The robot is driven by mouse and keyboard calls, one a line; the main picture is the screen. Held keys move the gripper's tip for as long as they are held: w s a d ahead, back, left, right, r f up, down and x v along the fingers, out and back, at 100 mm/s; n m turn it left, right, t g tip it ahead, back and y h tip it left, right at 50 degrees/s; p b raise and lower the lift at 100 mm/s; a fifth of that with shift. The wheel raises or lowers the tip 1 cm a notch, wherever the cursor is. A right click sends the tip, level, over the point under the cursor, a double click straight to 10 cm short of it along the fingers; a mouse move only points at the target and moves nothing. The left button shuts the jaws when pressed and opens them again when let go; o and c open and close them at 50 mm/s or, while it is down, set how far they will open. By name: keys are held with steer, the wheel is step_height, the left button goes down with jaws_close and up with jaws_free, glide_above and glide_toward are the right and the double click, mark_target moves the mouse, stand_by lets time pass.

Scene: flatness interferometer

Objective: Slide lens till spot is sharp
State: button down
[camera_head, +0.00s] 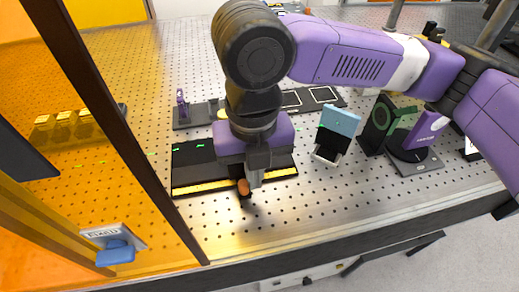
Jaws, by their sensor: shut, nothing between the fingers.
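My gripper (256,178) points down, shut, with nothing seen between its fingers. It is over the right part of a dark rail-like base (196,176) with a yellow strip along its front edge. A small orange knob (244,187) shows right beside the fingertips; I cannot tell whether they touch it. The lens itself is not clearly seen; my gripper and wrist hide the middle of the base. A dark panel with a green ring (377,121) stands to the right. I cannot make out a light spot on it.
A light-blue block on a stand (339,122) and a purple device (426,130) on a dark base stand to the right. An orange transparent panel with a dark post (120,130) closes the left side. The perforated table (290,215) is bare near its front edge.

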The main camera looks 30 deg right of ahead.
steer(key=shift+w+a, duration=0.15)
steer(key=shift+a, duration=0.35)
steer(key=shift+w+a, duration=0.15)
steer(key=shift+a, duration=0.35)
steer(key=shift+d, duration=0.25)
steer(key=shift+s+d+p, duration=0.2)
steer(key=shift+d+p, duration=0.15)
step_height(320, 180, up, 9)
steer(key=p, duration=0.8)
stand_by(0.6)
